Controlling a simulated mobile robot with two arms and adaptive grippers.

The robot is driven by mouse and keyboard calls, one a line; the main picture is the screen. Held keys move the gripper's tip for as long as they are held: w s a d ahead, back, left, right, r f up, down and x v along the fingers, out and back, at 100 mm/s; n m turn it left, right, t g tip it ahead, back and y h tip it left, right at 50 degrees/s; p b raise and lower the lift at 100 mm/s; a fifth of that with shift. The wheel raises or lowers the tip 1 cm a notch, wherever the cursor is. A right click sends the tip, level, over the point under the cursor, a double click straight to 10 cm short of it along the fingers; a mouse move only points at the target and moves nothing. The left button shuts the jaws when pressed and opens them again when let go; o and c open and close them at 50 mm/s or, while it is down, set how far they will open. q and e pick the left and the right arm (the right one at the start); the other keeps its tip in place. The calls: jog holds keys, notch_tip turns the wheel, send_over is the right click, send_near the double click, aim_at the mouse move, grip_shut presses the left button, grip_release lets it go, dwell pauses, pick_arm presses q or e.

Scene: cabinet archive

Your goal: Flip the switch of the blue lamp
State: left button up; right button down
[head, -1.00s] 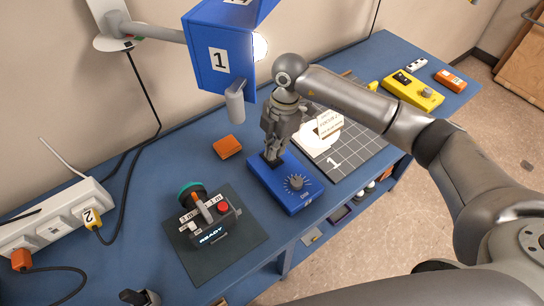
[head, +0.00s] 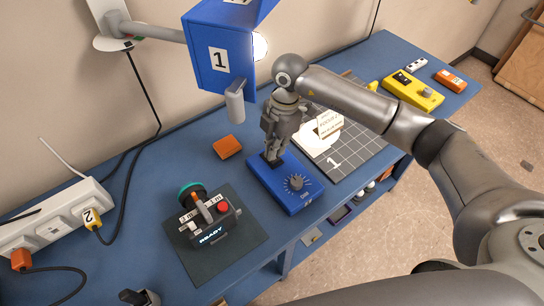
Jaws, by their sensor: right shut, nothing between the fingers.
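The blue lamp (head: 222,52), marked 1, hangs from a wall arm at the upper middle, and its bulb (head: 260,47) looks bright. A blue control box (head: 290,198) with a round dial (head: 296,183) lies on the blue table below it. My right gripper (head: 273,160) is shut and points down, its fingertips at the far end of the box, at or very close to its top. The fingers hide that end of the box, so the switch there cannot be made out. My left gripper is not in view.
An orange block (head: 227,147) lies left of the gripper. A dark box reading READY (head: 211,235) stands on a dark mat (head: 245,250). A grey grid board (head: 372,152) lies to the right, a yellow control box (head: 412,92) farther back, and a power strip (head: 50,228) at left.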

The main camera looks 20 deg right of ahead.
jog(key=shift+f+b, duration=0.7)
jog(key=shift+f, duration=0.45)
jog(key=shift+r, duration=0.15)
jog(key=shift+r+p, duration=2.7)
jog(key=shift+r, duration=0.75)
jog(key=shift+f, duration=0.1)
